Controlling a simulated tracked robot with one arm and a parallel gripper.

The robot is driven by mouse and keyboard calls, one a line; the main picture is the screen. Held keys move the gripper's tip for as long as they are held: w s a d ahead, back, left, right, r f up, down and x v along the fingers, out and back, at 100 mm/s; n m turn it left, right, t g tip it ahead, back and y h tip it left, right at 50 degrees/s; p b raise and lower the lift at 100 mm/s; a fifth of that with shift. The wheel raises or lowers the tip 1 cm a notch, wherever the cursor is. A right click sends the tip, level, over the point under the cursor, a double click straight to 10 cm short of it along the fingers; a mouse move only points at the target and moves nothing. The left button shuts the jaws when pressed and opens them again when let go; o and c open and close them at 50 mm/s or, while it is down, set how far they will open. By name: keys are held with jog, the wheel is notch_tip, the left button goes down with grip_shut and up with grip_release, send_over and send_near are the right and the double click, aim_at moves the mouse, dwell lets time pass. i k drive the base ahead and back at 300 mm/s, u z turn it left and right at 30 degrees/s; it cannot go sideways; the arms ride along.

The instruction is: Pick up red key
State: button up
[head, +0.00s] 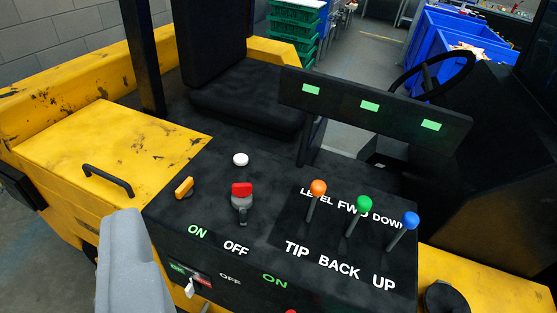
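The red key (241,189) has a red head and stands upright in a grey metal switch on the black control panel, between the ON and OFF labels and the white button. A grey part (128,262) rises from the bottom edge at lower left and looks like one side of my gripper. It is apart from the key, to its left and nearer the camera. No second finger shows, so I cannot tell its opening. Nothing is seen touching the key.
A black seat (248,105) and steering wheel (436,76) lie behind.

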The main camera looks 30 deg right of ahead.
aim_at(241, 190)
jog(key=z, duration=0.4)
jog(key=i, duration=0.85)
jog(key=z, duration=0.55)
